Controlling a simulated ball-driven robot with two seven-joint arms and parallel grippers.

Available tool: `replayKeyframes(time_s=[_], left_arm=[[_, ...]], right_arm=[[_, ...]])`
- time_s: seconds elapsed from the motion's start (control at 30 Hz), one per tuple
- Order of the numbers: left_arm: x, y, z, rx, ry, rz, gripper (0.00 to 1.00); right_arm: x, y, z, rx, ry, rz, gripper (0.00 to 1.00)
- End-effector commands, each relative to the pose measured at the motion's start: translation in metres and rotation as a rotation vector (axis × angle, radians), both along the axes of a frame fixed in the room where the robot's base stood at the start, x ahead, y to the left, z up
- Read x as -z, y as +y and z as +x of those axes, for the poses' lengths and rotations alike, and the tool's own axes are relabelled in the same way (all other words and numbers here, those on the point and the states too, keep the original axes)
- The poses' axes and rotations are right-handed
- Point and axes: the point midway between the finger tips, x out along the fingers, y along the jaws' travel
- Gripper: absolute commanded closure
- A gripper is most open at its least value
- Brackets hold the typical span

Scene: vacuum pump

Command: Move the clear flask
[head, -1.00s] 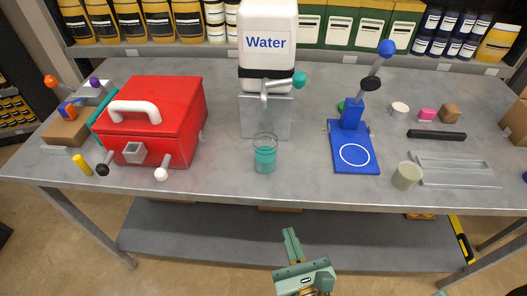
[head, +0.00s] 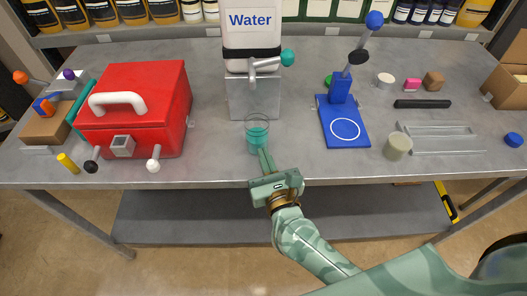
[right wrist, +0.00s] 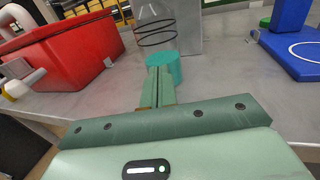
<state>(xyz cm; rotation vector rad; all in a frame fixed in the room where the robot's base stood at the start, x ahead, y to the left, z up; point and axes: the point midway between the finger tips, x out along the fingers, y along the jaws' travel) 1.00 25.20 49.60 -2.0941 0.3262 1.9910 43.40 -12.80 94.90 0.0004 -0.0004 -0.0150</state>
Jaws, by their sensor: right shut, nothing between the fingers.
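The clear flask (head: 257,130) stands upright on the grey bench in front of the water dispenser, with teal liquid in its lower part. It also shows in the right wrist view (right wrist: 156,28), straight ahead of my fingers. My right gripper (head: 263,152) is at the front edge side of the flask, its fingers pointing at it. In the right wrist view my right gripper (right wrist: 160,72) has its two fingers together with nothing between them, overlapping the teal liquid's lower part. Whether the tips touch the glass I cannot tell. My left gripper is not in view.
The white water dispenser (head: 251,55) stands on a metal block behind the flask. A red box (head: 140,95) is to the left and a blue stand (head: 345,125) to the right. A pale cup (head: 397,146) is farther right. The bench on both sides of the flask is clear.

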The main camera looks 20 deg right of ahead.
Motion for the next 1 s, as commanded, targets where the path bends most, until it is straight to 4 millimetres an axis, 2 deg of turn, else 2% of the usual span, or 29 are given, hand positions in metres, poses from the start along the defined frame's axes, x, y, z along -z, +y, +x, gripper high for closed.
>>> replayKeyframes(time_s=[0.2, 0.57, 0.8, 1.0], left_arm=[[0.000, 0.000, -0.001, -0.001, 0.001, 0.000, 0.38], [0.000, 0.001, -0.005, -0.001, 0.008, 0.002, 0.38], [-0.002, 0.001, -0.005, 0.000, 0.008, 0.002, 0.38], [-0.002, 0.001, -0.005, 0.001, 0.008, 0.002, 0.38]], right_arm=[[0.000, 0.000, 0.014, 0.001, 0.000, 0.000, 1.00], [0.000, 0.000, 0.016, 0.001, 0.000, -0.001, 1.00], [0.000, -0.001, 0.045, 0.001, -0.001, -0.001, 1.00], [0.000, -0.001, 0.047, 0.000, 0.001, 0.000, 1.00]])
